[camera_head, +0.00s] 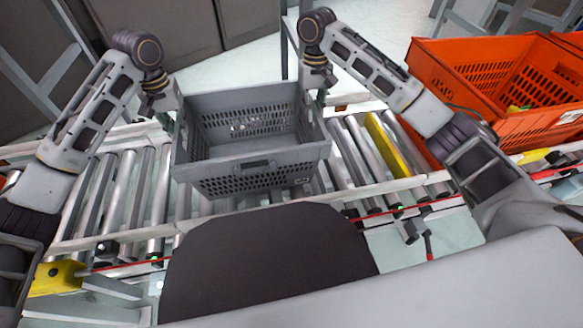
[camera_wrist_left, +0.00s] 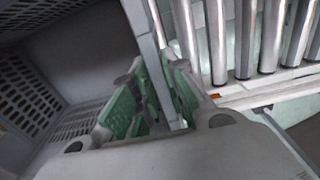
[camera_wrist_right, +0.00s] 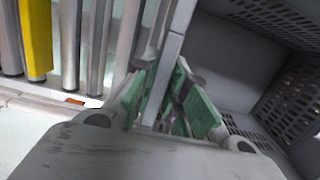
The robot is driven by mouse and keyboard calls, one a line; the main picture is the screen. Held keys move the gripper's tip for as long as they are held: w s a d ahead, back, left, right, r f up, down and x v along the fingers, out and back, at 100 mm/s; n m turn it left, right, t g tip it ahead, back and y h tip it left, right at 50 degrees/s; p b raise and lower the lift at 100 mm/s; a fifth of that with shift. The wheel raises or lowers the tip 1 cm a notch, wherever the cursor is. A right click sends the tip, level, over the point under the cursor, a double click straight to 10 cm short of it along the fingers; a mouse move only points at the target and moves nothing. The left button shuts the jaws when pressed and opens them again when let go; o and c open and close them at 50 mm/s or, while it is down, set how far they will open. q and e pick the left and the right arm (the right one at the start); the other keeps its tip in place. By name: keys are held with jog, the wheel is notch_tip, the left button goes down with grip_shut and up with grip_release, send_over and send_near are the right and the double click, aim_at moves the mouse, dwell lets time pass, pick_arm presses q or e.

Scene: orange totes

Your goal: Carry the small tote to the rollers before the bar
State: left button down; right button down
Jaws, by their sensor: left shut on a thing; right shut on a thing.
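The small grey tote (camera_head: 252,165) is in the middle of the head view, above or on the rollers (camera_head: 128,190); I cannot tell whether it touches them. It looks empty and roughly level. My left gripper (camera_head: 172,105) is shut on the tote's left wall, whose rim shows between the green finger pads (camera_wrist_left: 160,95) in the left wrist view. My right gripper (camera_head: 312,88) is shut on the right wall, whose rim runs between its pads (camera_wrist_right: 170,95) in the right wrist view. The yellow bar (camera_head: 388,145) lies across the conveyor to the right of the tote.
Large orange totes (camera_head: 480,75) stand at the right, beyond the yellow bar, with small items inside. Bare rollers show on both sides of the grey tote. A pale rail (camera_head: 120,240) runs along the conveyor's near edge. Grey cabinets (camera_head: 160,35) stand behind.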

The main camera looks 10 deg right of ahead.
pick_arm(q)
jog(key=shift+a+f+b, duration=0.1)
jog(key=shift+f+b, duration=0.6)
pick_arm(e)
jog(key=shift+d+f, duration=0.25)
jog(key=shift+f, duration=0.4)
